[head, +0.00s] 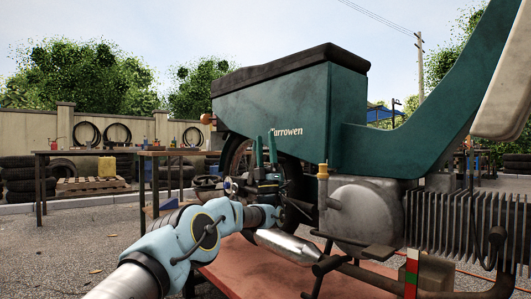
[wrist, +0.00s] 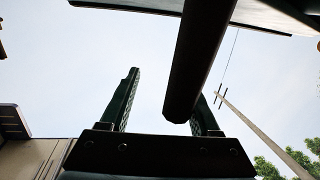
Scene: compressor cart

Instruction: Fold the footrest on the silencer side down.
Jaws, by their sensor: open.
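The silencer (head: 288,244) is a shiny metal tube low beside the rear wheel of the green motorcycle (head: 290,100). My gripper (head: 266,150) points up in front of the rear wheel, under the green bodywork. Its jaws are open, with the two fingers apart (wrist: 160,105). In the wrist view a dark bar (wrist: 197,65) reaches down from the top edge and partly covers the right finger. I cannot tell whether this bar is the footrest, or whether it touches a finger. A brass-topped upright lever (head: 323,185) stands right of my gripper. The footrest is not clearly identifiable in the head view.
The motorcycle stands on a reddish platform (head: 255,275). The finned engine (head: 455,220) is at the right. Dark pedals and rods (head: 378,252) stick out below the round engine cover (head: 362,208). Workbenches (head: 95,152) and stacked tyres (head: 18,175) stand farther back left, with open ground between.

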